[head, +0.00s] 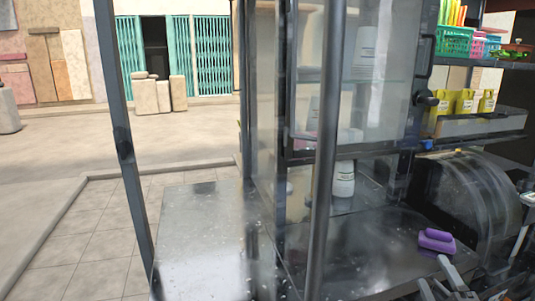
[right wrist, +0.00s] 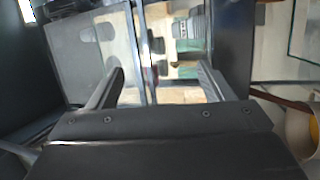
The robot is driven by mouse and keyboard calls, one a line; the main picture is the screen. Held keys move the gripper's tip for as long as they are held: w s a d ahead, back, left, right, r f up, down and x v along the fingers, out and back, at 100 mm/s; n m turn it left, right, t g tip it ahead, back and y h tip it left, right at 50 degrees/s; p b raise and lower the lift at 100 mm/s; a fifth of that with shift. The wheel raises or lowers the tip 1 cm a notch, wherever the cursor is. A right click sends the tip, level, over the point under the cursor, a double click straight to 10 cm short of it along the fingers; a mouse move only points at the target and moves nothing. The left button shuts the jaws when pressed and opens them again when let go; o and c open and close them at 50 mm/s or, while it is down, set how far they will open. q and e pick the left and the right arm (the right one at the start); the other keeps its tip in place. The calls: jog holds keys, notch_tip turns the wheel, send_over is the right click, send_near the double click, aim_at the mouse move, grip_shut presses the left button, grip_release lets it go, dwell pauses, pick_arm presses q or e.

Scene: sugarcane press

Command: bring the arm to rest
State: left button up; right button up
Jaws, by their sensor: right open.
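My right gripper (head: 448,278) shows at the bottom right of the head view, with its fingers apart and nothing between them. It is low in the picture, just below a purple block-like object (head: 437,241) that lies on the dark metal counter (head: 370,245). A gap shows between the fingers and the purple object. In the right wrist view the two fingers of the gripper (right wrist: 160,88) are spread wide and empty. My left gripper is not in either view.
A glass cabinet (head: 350,75) with dark posts holds white containers (head: 344,180). A rounded clear cover (head: 478,205) stands at the right. Shelves above it hold yellow packs (head: 465,102) and a green basket (head: 455,41). The left metal counter (head: 205,235) is bare.

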jog(key=s+d+f+m+g+h, duration=0.2)
jog(key=s+f+m+g+h, duration=0.4)
jog(key=f+m, duration=0.35)
jog(key=s+a+f+m+g+y, duration=0.1)
jog(key=s+a+f+m+g, duration=0.25)
jog(key=s, duration=0.45)
jog(key=s+a+f+m+g+y, duration=0.2)
jog(key=s+f+g, duration=0.25)
jog(key=s, duration=0.35)
jog(key=s+a+f+m+g+y, duration=0.1)
jog(key=s+a+f+m+g, duration=0.15)
jog(key=s+f, duration=0.4)
notch_tip(320, 180, down, 22)
jog(key=d+r+g, duration=0.1)
jog(key=d+g, duration=0.1)
jog(key=s+a+f+g+y, duration=0.1)
jog(key=s+f, duration=1.5)
jog(key=f, duration=0.1)
jog(key=shift+f, duration=0.3)
